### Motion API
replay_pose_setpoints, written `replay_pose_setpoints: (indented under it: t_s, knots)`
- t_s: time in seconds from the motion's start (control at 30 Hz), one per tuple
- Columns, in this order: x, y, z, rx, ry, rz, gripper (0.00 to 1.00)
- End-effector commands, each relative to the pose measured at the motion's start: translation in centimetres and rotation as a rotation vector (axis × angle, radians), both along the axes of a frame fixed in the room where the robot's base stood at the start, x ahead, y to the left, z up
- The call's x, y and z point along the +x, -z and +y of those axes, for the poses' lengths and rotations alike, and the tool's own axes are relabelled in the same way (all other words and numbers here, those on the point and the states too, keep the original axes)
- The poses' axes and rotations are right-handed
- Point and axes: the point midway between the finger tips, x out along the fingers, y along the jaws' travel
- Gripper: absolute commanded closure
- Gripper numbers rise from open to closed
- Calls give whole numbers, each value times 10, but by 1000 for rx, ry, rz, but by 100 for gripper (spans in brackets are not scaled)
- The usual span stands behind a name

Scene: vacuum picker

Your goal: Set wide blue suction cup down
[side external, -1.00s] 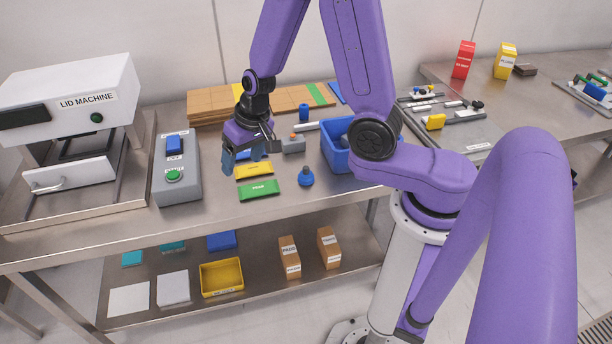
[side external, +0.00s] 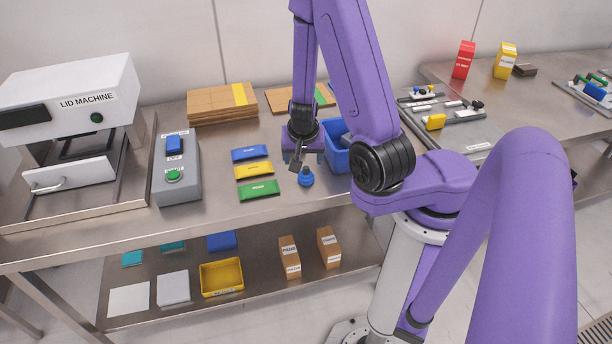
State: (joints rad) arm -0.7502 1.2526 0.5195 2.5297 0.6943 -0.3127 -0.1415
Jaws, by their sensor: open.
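The wide blue suction cup (side external: 306,178) stands upright on the steel table, near its front edge, to the right of the coloured packets. My gripper (side external: 304,162) is open and points down just above and behind the cup. I cannot tell whether its fingers touch the cup's top; nothing shows held between them.
Blue (side external: 249,154), yellow (side external: 254,171) and green (side external: 259,189) packets lie left of the cup. A blue bin (side external: 338,160) stands close on the right. A grey switch box (side external: 177,190) and the lid machine (side external: 75,95) are farther left. Cardboard stacks (side external: 215,105) lie behind.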

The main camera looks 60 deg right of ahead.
Motion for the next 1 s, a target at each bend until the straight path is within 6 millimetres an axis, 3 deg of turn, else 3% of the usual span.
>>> replay_pose_setpoints:
  t_s: [0.53,1.0]
  knots:
    - [-2,24,-12,-7,24,5,26]
    - [7,68,-28,-5,24,3,26]
